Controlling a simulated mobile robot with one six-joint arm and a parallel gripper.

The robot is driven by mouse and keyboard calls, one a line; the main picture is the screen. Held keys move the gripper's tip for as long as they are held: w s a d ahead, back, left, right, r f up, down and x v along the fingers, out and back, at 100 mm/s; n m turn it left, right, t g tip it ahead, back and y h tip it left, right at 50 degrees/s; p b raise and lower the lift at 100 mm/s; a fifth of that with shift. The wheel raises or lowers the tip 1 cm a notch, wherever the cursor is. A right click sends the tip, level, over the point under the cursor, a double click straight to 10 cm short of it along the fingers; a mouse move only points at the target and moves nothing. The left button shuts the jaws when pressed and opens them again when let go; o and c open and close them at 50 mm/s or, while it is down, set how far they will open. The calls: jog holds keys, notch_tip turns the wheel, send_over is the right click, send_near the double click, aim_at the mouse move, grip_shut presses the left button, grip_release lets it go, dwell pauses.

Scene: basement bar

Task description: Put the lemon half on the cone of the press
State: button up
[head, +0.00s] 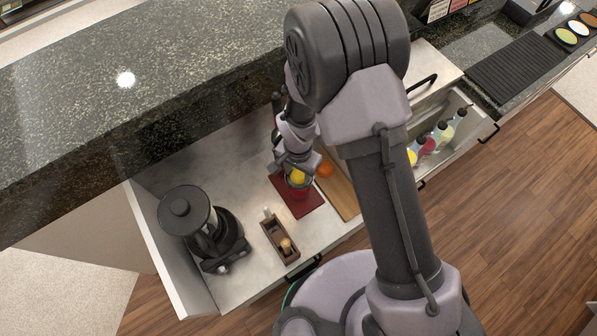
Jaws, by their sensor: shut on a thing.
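The lemon half (298,177) is a small yellow shape at the tip of my gripper (297,170). My gripper is shut on it and points down over the dark red mat (311,206). A red vessel (301,193) stands on the mat just below the lemon half, and looks like the press. Its cone cannot be seen, as the lemon half and my gripper cover its top. I cannot tell whether the lemon half touches it or hangs just above.
An orange fruit (325,170) lies on a wooden board (343,195) right of the mat. A wooden caddy (279,236) stands in front, a dark blender-like appliance (190,218) at left. A raised granite counter (130,110) borders the back. Bottles (424,145) stand in an open drawer at right.

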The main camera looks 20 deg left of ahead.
jog(key=shift+f, duration=0.2)
jog(key=o, duration=1.3)
jog(key=shift+r, duration=0.1)
jog(key=shift+o, duration=0.2)
